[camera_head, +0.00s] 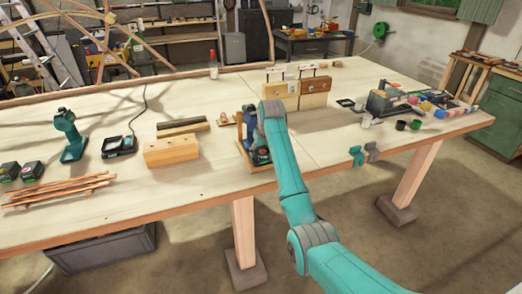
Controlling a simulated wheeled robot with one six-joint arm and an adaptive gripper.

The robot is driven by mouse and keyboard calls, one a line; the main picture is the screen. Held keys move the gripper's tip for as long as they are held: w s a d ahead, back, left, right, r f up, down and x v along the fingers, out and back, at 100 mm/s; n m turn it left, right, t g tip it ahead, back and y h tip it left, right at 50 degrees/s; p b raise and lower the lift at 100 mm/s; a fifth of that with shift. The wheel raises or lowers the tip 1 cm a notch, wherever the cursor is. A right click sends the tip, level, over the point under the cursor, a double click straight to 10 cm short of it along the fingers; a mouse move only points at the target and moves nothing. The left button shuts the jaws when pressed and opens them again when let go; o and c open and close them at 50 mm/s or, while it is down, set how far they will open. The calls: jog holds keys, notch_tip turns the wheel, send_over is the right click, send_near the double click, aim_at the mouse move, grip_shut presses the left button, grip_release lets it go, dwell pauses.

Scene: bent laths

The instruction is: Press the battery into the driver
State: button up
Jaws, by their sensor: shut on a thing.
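A dark blue driver (250,119) stands at a wooden holder (243,156) near the table's front edge, partly behind my arm. A dark battery (260,157) is low at the front of this holder, against or just by the driver's foot. My gripper (257,147) is at this battery and shut on it; the fingers are small and mostly hidden by my wrist. I cannot tell whether the battery is seated in the driver.
A teal drill (68,136), a charger (119,146), two batteries (32,171), wooden blocks (171,151) and thin laths (60,188) lie to the left. Clamped wooden blocks (313,93) stand behind; a grey machine (385,100) and small pots (401,125) are right.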

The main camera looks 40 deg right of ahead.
aim_at(261, 149)
jog(key=o, duration=1.5)
jog(key=shift+f, duration=0.1)
jog(key=shift+r, duration=3.55)
